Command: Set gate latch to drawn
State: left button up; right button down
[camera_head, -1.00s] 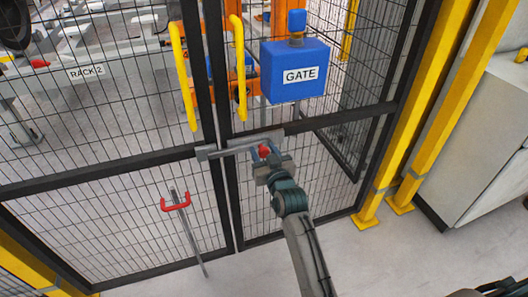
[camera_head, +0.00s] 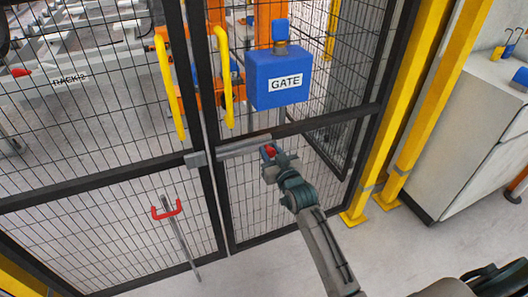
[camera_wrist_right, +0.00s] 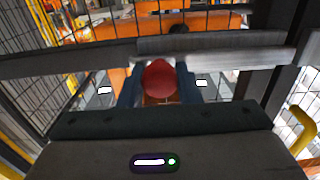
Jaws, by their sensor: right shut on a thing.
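The gate latch is a grey sliding bar (camera_head: 243,146) on the dark gate frame, with a red knob (camera_head: 269,151) at its right. A small grey keeper block (camera_head: 195,159) sits on the post to the left, and a narrow gap shows between it and the bar. My right gripper (camera_head: 274,158) is shut on the red knob. In the right wrist view the knob (camera_wrist_right: 159,78) sits between the blue-grey fingers, in front of the grey bar (camera_wrist_right: 215,44). My left gripper is not in view.
A blue box labelled GATE (camera_head: 278,80) is above the latch. Yellow handles (camera_head: 225,78) stand up left of it. A red-handled rod (camera_head: 168,211) is on the lower left panel. Yellow posts (camera_head: 408,110) and a pale cabinet (camera_head: 470,135) are at the right.

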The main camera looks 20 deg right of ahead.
jog(key=shift+d, duration=0.1)
jog(key=c, duration=1.3)
grip_release()
jog(key=shift+o, duration=1.1)
jog(key=shift+d, duration=0.25)
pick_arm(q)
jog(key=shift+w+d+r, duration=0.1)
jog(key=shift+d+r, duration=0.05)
pick_arm(e)
jog(key=shift+a, duration=0.1)
jog(key=shift+s, duration=0.25)
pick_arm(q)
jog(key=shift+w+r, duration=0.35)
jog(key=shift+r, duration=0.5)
pick_arm(e)
jog(key=s, duration=1)
jog(key=shift+s+d, duration=0.2)
jog(key=shift+d, duration=0.05)
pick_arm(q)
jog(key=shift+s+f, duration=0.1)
